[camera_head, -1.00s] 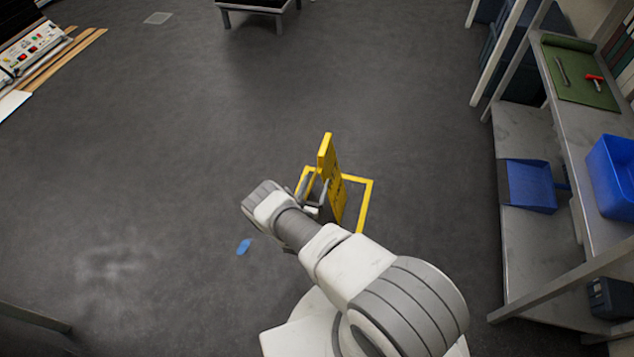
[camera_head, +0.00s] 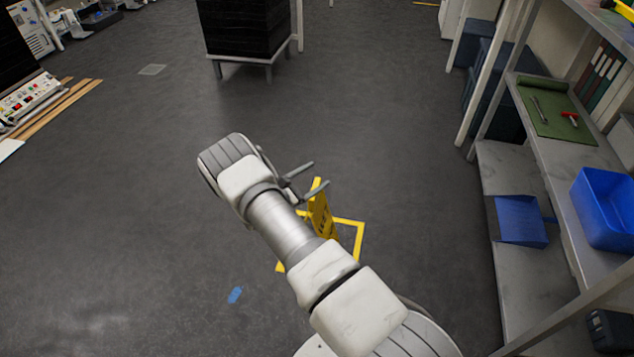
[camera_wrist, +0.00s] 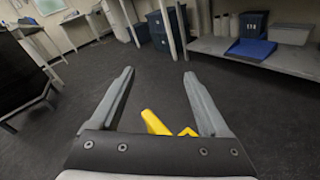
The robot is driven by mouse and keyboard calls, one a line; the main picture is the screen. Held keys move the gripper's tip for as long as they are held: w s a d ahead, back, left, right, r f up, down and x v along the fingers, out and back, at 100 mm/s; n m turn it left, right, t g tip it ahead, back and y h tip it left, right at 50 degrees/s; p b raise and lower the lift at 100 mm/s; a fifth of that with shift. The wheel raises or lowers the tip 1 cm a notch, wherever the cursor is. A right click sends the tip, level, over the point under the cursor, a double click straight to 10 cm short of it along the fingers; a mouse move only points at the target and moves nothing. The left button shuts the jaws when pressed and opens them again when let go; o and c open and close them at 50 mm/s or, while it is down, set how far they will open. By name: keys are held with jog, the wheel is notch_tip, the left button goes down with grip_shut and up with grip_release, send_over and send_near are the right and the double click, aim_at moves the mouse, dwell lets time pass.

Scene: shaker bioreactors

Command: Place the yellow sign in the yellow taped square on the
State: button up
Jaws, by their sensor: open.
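The yellow sign (camera_head: 321,213) stands upright on the floor inside the yellow taped square (camera_head: 361,241) in the head view. My arm hides part of the square and the sign's lower left. My gripper (camera_head: 321,174) is open and empty, raised above and just beyond the sign, with its fingers apart and pointing right. In the wrist view my gripper (camera_wrist: 157,80) shows two spread fingers with nothing between the tips. The top of the sign (camera_wrist: 155,122) shows low between the fingers, with a bit of yellow tape (camera_wrist: 188,132) beside it.
A shelf unit (camera_head: 560,160) with a blue bin (camera_head: 604,208) runs along the right. A black box on a stand (camera_head: 245,30) is at the back. A small blue mark (camera_head: 235,295) lies on the floor at the front.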

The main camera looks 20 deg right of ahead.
jog(key=s+r+m+g+y, duration=0.3)
jog(key=s+r+m, duration=0.3)
jog(key=r, duration=0.6)
jog(key=s+r+m+g+y, duration=0.35)
jog(key=s+r+m, duration=0.2)
jog(key=r, duration=0.65)
jog(key=s+a+r+m+t+y, duration=0.2)
jog(key=s+a+r+y, duration=0.1)
jog(key=s, duration=0.4)
jog(key=s+a+r+m+t+y, duration=0.2)
jog(key=s+a+r, duration=0.3)
jog(key=s, duration=0.3)
jog(key=s+a+r+m+t+y, duration=0.2)
jog(key=s+a+r+y, duration=0.2)
jog(key=s, duration=0.4)
jog(key=shift+a+r, duration=0.4)
jog(key=shift+a, duration=0.5)
jog(key=shift+r+m, duration=0.1)
jog(key=shift+m, duration=0.15)
notch_tip(320, 180, up, 29)
jog(key=p, duration=2.8)
jog(key=shift+f+p, duration=0.2)
jog(key=shift+p, duration=0.2)
jog(key=shift+f, duration=0.15)
jog(key=shift+c, duration=0.2)
